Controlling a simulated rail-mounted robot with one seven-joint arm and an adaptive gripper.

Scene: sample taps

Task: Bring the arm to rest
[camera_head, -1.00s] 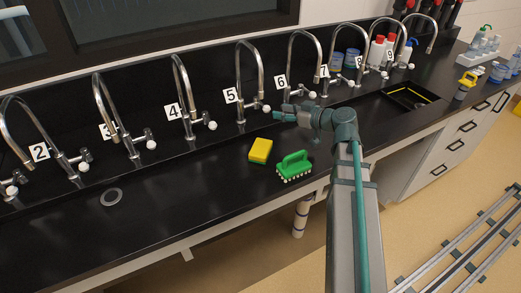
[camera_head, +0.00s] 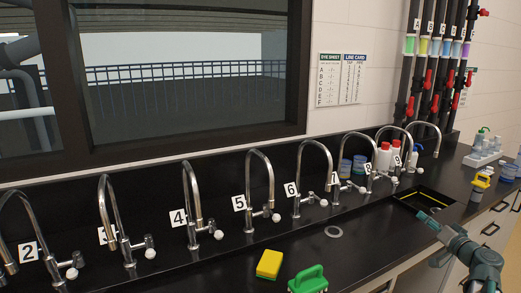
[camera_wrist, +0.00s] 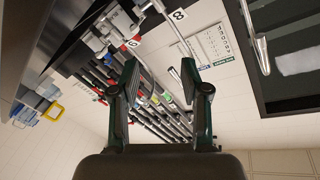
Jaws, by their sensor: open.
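My gripper (camera_head: 428,217) is at the right of the head view, over the black counter (camera_head: 350,262) near the sink basin, with my arm at the lower right. In the wrist view my gripper (camera_wrist: 158,88) has its two dark fingers spread apart with nothing between them. Beyond the fingers are a tilted view of the wall, coloured pipes (camera_wrist: 160,108) and taps labelled 8 and 9.
Numbered taps (camera_head: 190,200) line the back of the counter. A yellow sponge (camera_head: 269,263) and green brush (camera_head: 308,281) lie at the front. The black sink basin (camera_head: 420,200), bottles (camera_head: 384,157) and a yellow-topped container (camera_head: 480,184) are at the right.

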